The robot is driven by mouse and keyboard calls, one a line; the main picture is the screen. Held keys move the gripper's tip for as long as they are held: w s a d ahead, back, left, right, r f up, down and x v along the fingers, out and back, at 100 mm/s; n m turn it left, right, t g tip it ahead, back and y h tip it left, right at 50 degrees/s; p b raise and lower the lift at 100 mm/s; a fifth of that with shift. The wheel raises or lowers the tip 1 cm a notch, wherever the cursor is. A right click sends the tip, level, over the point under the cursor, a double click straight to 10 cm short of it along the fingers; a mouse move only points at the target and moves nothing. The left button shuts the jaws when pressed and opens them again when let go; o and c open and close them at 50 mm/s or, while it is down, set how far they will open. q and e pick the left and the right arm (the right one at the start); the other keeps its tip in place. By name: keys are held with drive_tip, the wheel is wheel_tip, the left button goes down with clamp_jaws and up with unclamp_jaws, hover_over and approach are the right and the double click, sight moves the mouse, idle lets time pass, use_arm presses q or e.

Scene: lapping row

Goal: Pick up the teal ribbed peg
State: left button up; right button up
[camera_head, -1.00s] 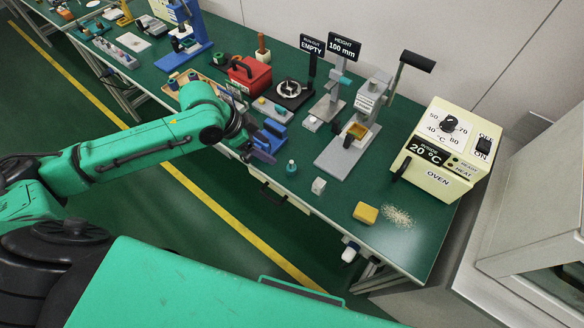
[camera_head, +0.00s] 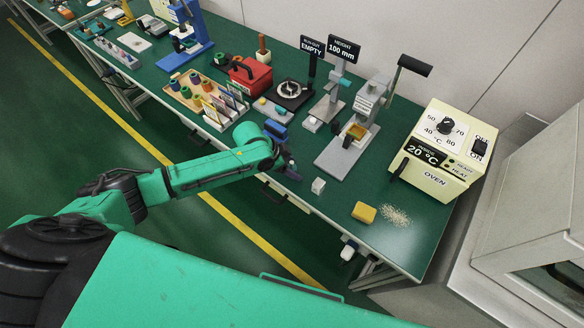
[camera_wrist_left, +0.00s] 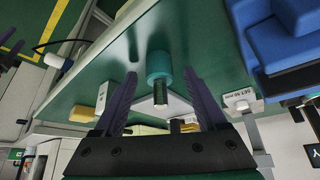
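The teal ribbed peg (camera_wrist_left: 159,66) shows in the left wrist view, with a short grey part below its teal top. It lies between the two dark fingers of my left gripper (camera_wrist_left: 160,76), with a visible gap on each side in the picture. My left gripper is open, and I cannot tell whether it touches the peg. In the head view my left gripper (camera_head: 289,165) is at the front edge of the green bench, and it mostly hides the peg there. My right gripper is not in view.
A white block (camera_head: 318,186) is just right of the gripper. A blue block (camera_head: 275,128) is behind it. A grey press (camera_head: 345,145), a yellow block (camera_head: 363,212) and the cream oven (camera_head: 441,150) are to the right. A wooden tray (camera_head: 170,91) with several spools is at left.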

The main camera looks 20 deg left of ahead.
use_arm(q)
clamp_jaws()
drive_tip(key=shift+r, duration=0.15)
